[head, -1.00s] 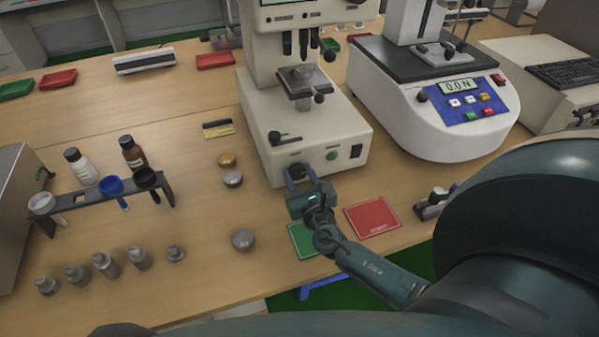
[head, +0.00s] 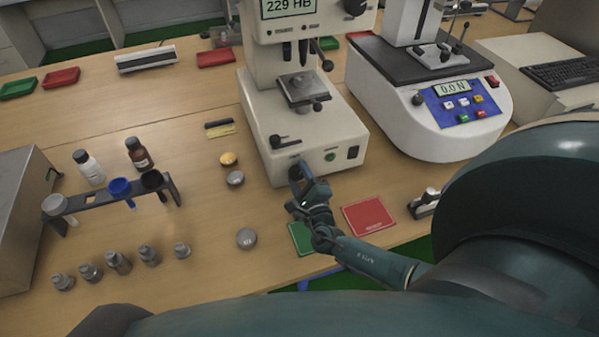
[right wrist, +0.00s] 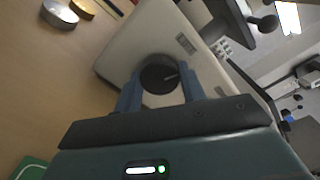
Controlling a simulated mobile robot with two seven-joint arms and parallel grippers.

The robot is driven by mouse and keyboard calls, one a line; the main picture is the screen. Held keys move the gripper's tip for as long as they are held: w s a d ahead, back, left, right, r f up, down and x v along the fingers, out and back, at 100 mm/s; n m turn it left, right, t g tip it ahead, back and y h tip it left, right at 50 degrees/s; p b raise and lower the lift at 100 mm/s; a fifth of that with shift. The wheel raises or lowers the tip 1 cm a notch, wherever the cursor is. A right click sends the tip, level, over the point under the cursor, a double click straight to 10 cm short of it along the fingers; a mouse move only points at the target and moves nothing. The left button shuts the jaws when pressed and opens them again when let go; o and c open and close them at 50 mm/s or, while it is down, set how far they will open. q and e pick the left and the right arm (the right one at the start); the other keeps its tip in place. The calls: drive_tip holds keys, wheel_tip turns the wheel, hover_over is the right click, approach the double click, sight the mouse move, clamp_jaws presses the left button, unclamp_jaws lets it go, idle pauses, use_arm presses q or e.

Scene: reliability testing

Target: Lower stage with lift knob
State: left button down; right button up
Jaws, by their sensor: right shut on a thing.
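The hardness tester (head: 318,125) stands at the table's middle, its display (head: 289,6) reading 229 HB. Its stage (head: 303,88) sits below the objectives (head: 303,50) with a visible gap between them. The lift knob (right wrist: 158,75) is a dark round knob on the tester's front, seen between the blue fingers in the right wrist view. My right gripper (head: 299,173) is shut on the knob, with its fingers on either side. In the head view the gripper mostly hides the knob. My left gripper is not in view.
Green (head: 301,238) and red (head: 369,216) mats lie near my right forearm. A force tester (head: 430,130) stands to the right. Two small round blocks (head: 235,178), a funnel rack (head: 100,203) and several metal weights (head: 118,262) stand left on the table.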

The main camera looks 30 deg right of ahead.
drive_tip(key=shift+n+p, duration=0.55)
drive_tip(key=shift+n, duration=1.45)
drive_tip(key=o, duration=1)
drive_tip(key=b+v, duration=0.1)
drive_tip(key=v, duration=1.2)
drive_tip(key=shift+s+d, duration=0.1)
drive_tip(key=shift+s, duration=0.05)
